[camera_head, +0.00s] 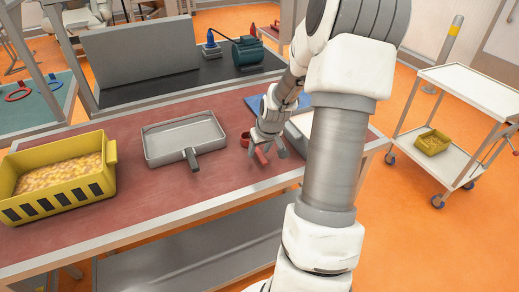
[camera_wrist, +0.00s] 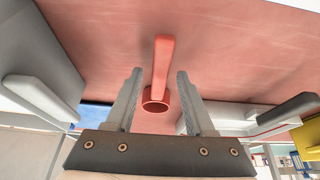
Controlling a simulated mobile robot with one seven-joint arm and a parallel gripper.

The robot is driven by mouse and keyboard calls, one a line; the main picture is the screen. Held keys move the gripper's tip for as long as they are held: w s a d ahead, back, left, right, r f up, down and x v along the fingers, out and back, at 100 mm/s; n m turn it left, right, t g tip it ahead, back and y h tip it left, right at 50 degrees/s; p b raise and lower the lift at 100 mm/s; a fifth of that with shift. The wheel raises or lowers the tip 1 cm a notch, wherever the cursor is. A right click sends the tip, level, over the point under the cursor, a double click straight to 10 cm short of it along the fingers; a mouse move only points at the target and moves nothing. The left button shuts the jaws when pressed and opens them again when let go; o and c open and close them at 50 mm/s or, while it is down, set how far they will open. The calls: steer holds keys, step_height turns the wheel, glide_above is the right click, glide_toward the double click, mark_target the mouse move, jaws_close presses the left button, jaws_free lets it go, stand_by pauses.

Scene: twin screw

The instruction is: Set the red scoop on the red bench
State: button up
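The red scoop (camera_head: 261,157) is at the right part of the red bench (camera_head: 226,181), partly hidden by my gripper (camera_head: 267,151) in the head view. In the wrist view the scoop (camera_wrist: 163,66) shows its round cup nearest the palm and its handle pointing away, over the red bench top (camera_wrist: 225,45). My gripper (camera_wrist: 160,72) is open, its two fingers on either side of the scoop with a gap showing on each side. The scoop appears to rest on the bench, but its exact contact with the surface is hard to tell.
A grey handled pan (camera_head: 184,138) lies mid-bench, left of my gripper. A yellow crate (camera_head: 98,187) of yellowish pieces stands at the left end. A blue item (camera_head: 299,100) and a pale box (camera_head: 303,124) are close by my gripper. A white cart (camera_head: 465,88) stands at right.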

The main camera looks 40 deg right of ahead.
steer(key=shift+s+r, duration=0.1)
steer(key=shift+r, duration=0.5)
steer(key=p+v, duration=0.2)
steer(key=v, duration=0.9)
steer(key=shift+s+p, duration=0.15)
steer(key=shift+p, duration=0.25)
steer(key=shift+a, duration=0.1)
